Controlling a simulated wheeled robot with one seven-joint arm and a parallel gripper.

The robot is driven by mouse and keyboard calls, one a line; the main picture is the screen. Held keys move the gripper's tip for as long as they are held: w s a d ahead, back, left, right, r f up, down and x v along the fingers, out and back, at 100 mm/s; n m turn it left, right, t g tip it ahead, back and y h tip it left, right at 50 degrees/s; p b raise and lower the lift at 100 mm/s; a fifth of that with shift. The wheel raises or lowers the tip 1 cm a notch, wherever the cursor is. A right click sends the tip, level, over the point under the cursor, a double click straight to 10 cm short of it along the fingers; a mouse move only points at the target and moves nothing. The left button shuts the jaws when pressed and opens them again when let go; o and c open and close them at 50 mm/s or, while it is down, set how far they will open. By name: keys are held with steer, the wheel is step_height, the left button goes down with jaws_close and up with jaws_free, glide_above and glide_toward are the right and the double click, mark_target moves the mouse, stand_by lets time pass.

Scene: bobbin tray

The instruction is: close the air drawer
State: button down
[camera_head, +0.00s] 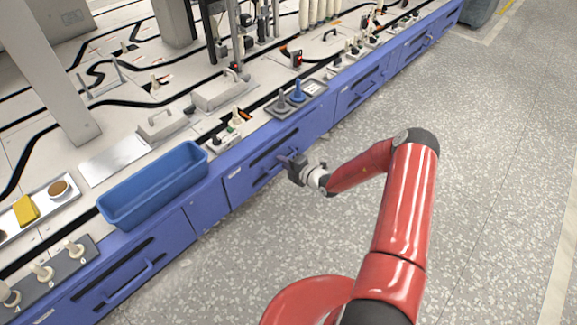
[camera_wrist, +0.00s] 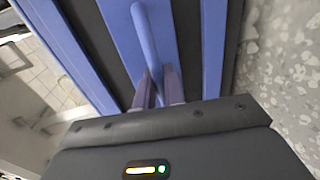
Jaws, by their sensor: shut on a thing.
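The blue drawer front (camera_head: 246,186) is in the middle of the long blue cabinet row, with a dark slot along its upper part. Its blue bar handle (camera_wrist: 146,38) runs down the wrist view to between my fingers. My gripper (camera_head: 287,162) is at this drawer front, and its fingertips are shut on the handle in the wrist view (camera_wrist: 158,88). The gripper partly hides the handle in the head view. I cannot tell how far the drawer stands out from its neighbours. I cannot read its label.
A blue bin (camera_head: 150,188) stands on the counter edge to the left. A grey tray (camera_head: 281,112) with a grey and a blue peg-like piece sits above the drawer. Other blue drawers continue on both sides. The speckled floor (camera_head: 480,150) to the right is clear.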

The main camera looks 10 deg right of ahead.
steer(key=shift+w+a, duration=0.3)
steer(key=shift+w, duration=0.15)
steer(key=c, duration=1.8)
jaws_free()
steer(key=shift+c, duration=0.2)
steer(key=shift+r, duration=0.1)
steer(key=p+v, duration=0.1)
steer(key=v, duration=0.7)
